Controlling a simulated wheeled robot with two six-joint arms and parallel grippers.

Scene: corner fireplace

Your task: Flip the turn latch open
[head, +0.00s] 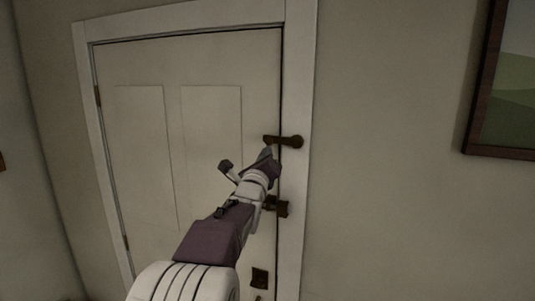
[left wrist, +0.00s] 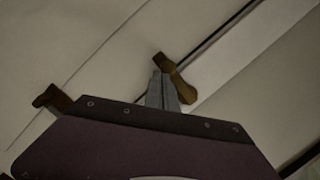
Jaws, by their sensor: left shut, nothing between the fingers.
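The turn latch (head: 285,141) is a dark brown bar lying level across the gap between the door edge and the frame. Its rounder, thicker end is on the frame side and its thin end reaches over the door. My left gripper (head: 266,154) is shut and empty, with its tips just below the thin end. In the left wrist view, the gripper's fingers (left wrist: 164,92) are together beside the brown latch (left wrist: 181,86) and cover part of it. I cannot tell whether they touch. My right gripper is in neither view.
The pale panelled door (head: 150,70) sits flush in its white frame (head: 302,70). A second dark fitting (head: 279,207) is at the door edge below, partly behind my arm. A dark keyhole plate (head: 259,277) is lower down. A framed picture (head: 495,90) hangs at right. The wall between is bare.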

